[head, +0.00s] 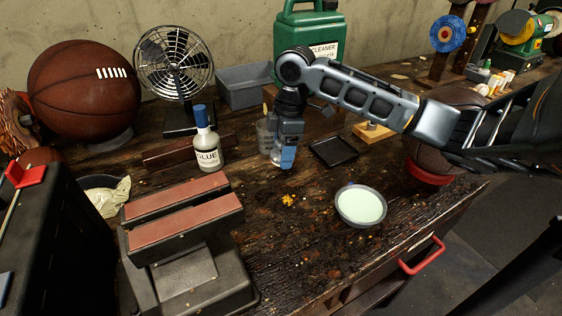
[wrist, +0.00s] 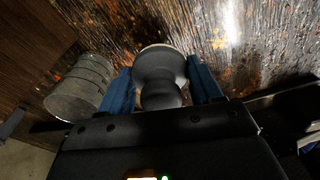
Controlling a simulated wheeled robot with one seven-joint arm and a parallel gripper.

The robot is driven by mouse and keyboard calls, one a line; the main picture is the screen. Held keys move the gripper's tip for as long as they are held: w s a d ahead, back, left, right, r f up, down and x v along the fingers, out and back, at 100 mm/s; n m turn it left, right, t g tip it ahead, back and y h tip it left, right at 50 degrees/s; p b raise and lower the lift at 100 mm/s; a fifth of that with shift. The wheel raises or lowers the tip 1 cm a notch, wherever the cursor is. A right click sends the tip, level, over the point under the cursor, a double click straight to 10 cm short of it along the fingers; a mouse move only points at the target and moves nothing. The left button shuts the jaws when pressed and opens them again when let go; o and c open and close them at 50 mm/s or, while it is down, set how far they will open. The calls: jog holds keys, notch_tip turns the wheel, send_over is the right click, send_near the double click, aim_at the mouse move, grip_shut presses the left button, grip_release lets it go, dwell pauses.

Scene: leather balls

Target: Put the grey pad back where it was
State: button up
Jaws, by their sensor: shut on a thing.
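My gripper (head: 284,158) is shut on the grey pad (wrist: 160,68), which shows in the wrist view as a round, wide end with a rounded grey knob between the two blue fingers. In the head view the fingers mostly hide the pad. My gripper points down, low over the middle of the workbench, left of a dark square tray (head: 335,151). I cannot tell whether the pad touches the bench. The wrist view shows bench surface beyond the pad.
A clear beaker (wrist: 82,88) stands close beside my gripper. A glue bottle (head: 207,145) and a vise (head: 180,240) are to the left. A bowl of pale green liquid (head: 361,206) sits in front right. Bench between vise and bowl is mostly free.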

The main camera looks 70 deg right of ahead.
aim_at(283, 174)
jog(key=shift+f, duration=2.1)
jog(key=shift+f, duration=0.15)
jog(key=o, duration=0.9)
jog(key=shift+o, duration=0.2)
jog(key=r, duration=0.8)
jog(key=s+d+r+b, duration=0.1)
jog(key=r, duration=0.3)
jog(key=shift+s+r, duration=0.1)
jog(key=shift+r, duration=0.05)
jog(key=shift+s, duration=0.1)
